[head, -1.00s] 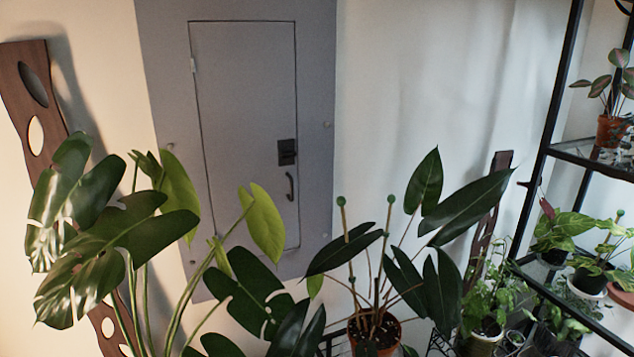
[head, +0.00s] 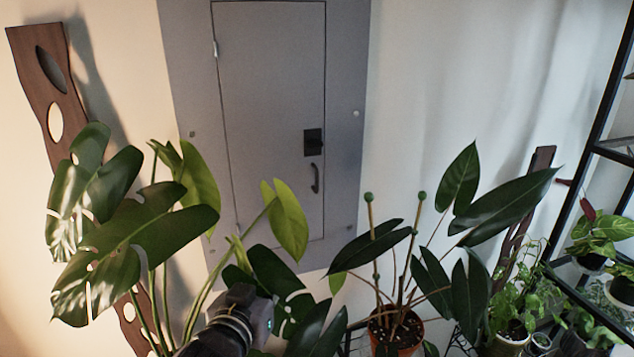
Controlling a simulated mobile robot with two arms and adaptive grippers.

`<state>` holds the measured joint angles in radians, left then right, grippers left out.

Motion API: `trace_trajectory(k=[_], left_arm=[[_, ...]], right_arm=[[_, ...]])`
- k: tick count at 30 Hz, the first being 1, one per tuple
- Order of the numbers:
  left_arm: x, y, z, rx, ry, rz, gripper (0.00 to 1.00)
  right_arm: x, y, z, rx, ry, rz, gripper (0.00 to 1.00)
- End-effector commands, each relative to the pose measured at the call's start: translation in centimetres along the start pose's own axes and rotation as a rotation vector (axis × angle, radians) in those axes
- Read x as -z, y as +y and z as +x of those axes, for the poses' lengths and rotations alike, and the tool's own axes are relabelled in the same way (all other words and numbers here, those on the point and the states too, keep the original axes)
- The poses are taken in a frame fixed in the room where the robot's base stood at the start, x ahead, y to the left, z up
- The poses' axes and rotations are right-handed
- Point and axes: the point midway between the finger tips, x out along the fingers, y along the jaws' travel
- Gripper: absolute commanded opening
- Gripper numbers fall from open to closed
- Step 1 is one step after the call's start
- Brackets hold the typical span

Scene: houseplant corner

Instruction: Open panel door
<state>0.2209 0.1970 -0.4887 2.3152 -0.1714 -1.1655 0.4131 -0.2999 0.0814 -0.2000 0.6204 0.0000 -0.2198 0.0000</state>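The grey panel door (head: 268,100) is set in a grey metal frame (head: 348,150) on the wall and looks closed. It has a dark latch plate (head: 313,142) and a dark curved handle (head: 315,178) near its right edge. The hinge side is at the left. A dark part of my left arm with its gripper (head: 252,308) shows at the bottom, among the monstera leaves, below and left of the handle and apart from the door. Its fingers cannot be made out. My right gripper is not in view.
A large monstera (head: 135,235) covers the area below and left of the door. A potted plant (head: 395,330) with stakes stands at the lower right of it. A black shelf (head: 598,150) with several plants is at the right. Wood boards lean on the wall.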

Motion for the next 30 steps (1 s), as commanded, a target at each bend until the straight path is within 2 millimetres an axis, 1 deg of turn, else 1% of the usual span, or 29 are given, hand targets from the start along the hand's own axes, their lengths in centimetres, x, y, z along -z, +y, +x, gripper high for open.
trace_trajectory(k=[1,3,6,10,14,30], left_arm=[[3.1,0.8,-0.1,-0.017,0.075,0.007,0.27],[6.1,1.8,-0.3,-0.038,0.151,0.009,0.27],[8.7,2.7,-0.8,-0.059,0.219,0.011,0.27],[10.0,3.2,-0.7,-0.069,0.249,0.012,0.27],[10.4,3.3,0.6,-0.068,0.247,0.011,0.27],[13.0,3.9,10.4,-0.067,0.246,0.012,0.27]], right_arm=[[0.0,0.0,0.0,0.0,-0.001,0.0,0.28],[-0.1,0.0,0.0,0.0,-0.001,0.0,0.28],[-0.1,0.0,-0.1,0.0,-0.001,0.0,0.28],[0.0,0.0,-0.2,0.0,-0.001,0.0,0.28],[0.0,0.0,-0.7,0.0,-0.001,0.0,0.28],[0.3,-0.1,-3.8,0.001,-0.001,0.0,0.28]])
